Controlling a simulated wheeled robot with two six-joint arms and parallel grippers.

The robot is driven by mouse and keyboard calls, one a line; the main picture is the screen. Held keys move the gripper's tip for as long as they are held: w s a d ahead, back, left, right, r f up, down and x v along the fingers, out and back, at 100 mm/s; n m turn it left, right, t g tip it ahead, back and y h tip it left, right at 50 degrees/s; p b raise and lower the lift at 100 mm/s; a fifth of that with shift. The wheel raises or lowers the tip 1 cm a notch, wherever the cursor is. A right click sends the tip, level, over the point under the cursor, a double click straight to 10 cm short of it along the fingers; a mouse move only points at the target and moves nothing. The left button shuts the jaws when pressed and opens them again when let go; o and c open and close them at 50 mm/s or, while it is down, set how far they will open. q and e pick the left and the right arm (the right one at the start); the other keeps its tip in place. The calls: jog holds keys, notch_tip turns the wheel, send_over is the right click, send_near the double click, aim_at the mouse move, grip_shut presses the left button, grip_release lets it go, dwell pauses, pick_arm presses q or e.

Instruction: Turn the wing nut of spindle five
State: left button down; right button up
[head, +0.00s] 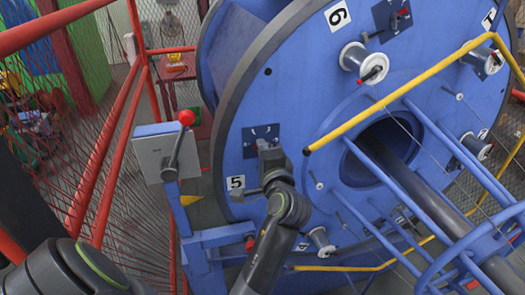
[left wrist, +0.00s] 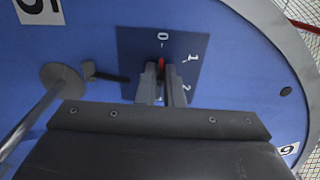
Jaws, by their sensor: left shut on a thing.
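My left gripper (head: 268,152) is at this plate. In the left wrist view its fingers (left wrist: 161,85) are shut on the wing nut, whose red tip (left wrist: 161,64) shows between them just below the 0. The rest of the nut is hidden by the fingers. My right gripper is not in view.
A spindle rod (left wrist: 35,118) with a round flange and dark handle sticks out left of the fingers. Yellow rails (head: 400,92) and blue tubes cross on the right. A grey box (head: 160,152) with a red-knobbed lever (head: 186,118) and red mesh fence stand left.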

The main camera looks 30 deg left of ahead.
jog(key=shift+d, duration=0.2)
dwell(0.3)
pick_arm(q)
jog(key=c, duration=1.6)
grip_release()
jog(key=shift+o, duration=0.2)
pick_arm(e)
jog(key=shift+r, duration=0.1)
